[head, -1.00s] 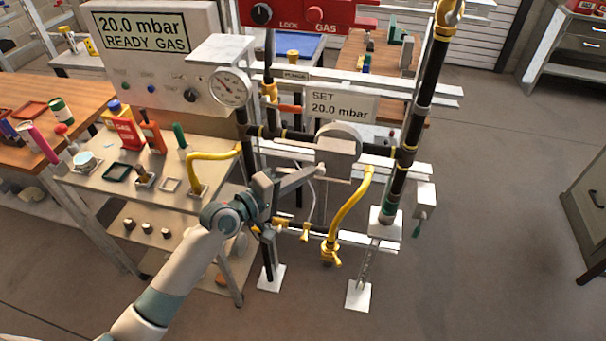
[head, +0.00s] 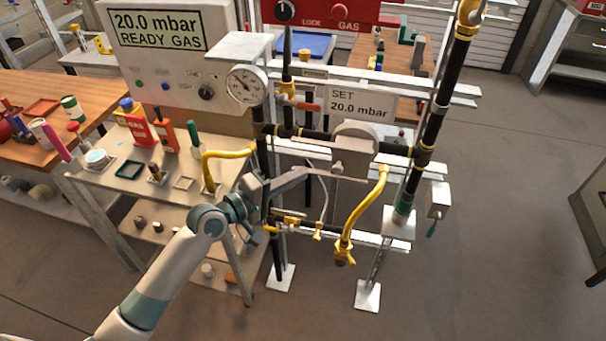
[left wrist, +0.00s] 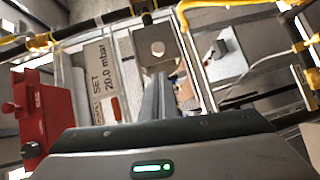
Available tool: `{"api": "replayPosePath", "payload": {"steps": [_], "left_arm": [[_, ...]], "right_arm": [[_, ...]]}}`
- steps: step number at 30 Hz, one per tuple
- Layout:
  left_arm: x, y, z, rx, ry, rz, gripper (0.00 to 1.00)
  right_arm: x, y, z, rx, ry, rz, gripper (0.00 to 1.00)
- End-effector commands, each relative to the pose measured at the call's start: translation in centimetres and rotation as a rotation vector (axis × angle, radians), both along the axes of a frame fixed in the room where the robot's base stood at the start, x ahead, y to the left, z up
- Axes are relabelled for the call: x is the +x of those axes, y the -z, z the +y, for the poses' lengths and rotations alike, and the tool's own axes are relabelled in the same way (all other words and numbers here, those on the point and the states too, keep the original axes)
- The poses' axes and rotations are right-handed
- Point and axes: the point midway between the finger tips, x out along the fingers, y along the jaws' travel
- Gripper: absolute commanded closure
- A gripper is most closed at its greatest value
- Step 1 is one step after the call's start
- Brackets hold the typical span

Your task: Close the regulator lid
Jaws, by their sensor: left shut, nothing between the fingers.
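The regulator (head: 355,143) is a grey, round-topped unit on the black pipe, below the SET 20.0 mbar sign. A thin flat plate (head: 345,178), apparently its lid, shows nearly edge-on at its lower front and sticks outward. My left gripper (head: 304,172) is shut and empty, with its fingertips at the plate's left end; I cannot tell whether they touch. My right gripper is not in view.
A yellow hose (head: 360,215) hangs right of the gripper, and another yellow hose (head: 228,154) curves at its left. A pressure gauge (head: 246,85) stands above left. A bench with small tools (head: 130,185) is at left. Open floor (head: 480,280) lies at right.

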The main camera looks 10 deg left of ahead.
Motion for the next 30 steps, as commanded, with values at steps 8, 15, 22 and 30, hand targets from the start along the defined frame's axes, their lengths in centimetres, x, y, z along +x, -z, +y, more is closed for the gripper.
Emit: {"api": "replayPosePath", "payload": {"steps": [8,15,22,30], "left_arm": [[-3.5,-0.2,2.6,0.002,0.000,0.000,1.00],[-5.1,-0.6,3.9,0.001,0.000,0.001,1.00],[-5.3,-0.8,4.0,0.000,0.000,0.000,1.00],[-5.2,-0.8,4.0,0.000,0.000,0.000,1.00]], "right_arm": [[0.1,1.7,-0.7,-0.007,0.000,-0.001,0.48],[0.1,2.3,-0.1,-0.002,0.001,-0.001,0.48],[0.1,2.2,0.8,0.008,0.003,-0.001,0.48],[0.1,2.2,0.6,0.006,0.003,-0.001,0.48]]}}
